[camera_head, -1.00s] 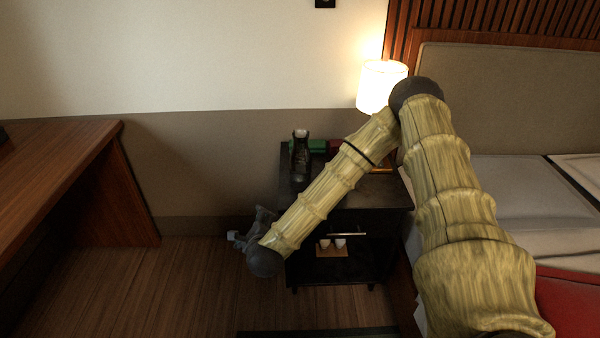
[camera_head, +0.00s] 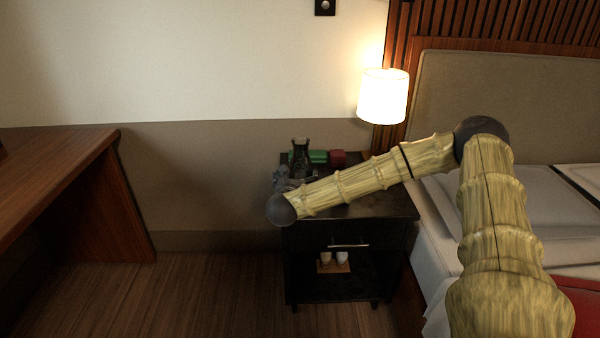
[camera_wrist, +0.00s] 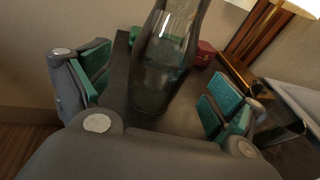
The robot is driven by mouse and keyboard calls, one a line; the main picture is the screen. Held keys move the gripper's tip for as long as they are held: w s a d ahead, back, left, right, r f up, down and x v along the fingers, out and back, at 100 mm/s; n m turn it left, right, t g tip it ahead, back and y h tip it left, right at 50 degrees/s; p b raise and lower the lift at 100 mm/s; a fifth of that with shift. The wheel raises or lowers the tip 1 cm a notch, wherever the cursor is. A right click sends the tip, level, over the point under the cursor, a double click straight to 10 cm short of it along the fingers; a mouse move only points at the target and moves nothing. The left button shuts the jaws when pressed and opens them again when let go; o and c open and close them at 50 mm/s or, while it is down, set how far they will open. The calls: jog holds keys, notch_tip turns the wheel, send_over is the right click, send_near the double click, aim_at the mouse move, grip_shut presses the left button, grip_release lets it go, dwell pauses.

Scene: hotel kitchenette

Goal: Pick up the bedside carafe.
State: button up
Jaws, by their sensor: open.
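The bedside carafe (camera_head: 301,152) is dark, clear glass and stands upright on the black nightstand (camera_head: 375,208), near its back left corner. In the wrist view the carafe (camera_wrist: 166,62) rises between the two teal-padded fingers of my gripper (camera_wrist: 158,84), a little beyond them, with a gap on each side. Its top is cut off there. In the head view my gripper (camera_head: 282,180) is at the nightstand's left edge, just in front of the carafe, and partly hidden by my arm. My gripper is open and empty.
A lit lamp (camera_head: 383,96) stands at the back right. Two white cups (camera_head: 341,257) sit on the lower shelf. The bed (camera_head: 520,200) is to the right, a wooden desk (camera_head: 60,165) left.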

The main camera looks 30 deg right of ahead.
aim_at(300, 168)
jog(key=shift+b+x, duration=0.35)
jog(key=shift+x, duration=2.65)
jog(key=shift+r, duration=0.1)
jog(key=c, duration=1.4)
jog(key=shift+c, duration=1.3)
jog(key=shift+r, duration=0.2)
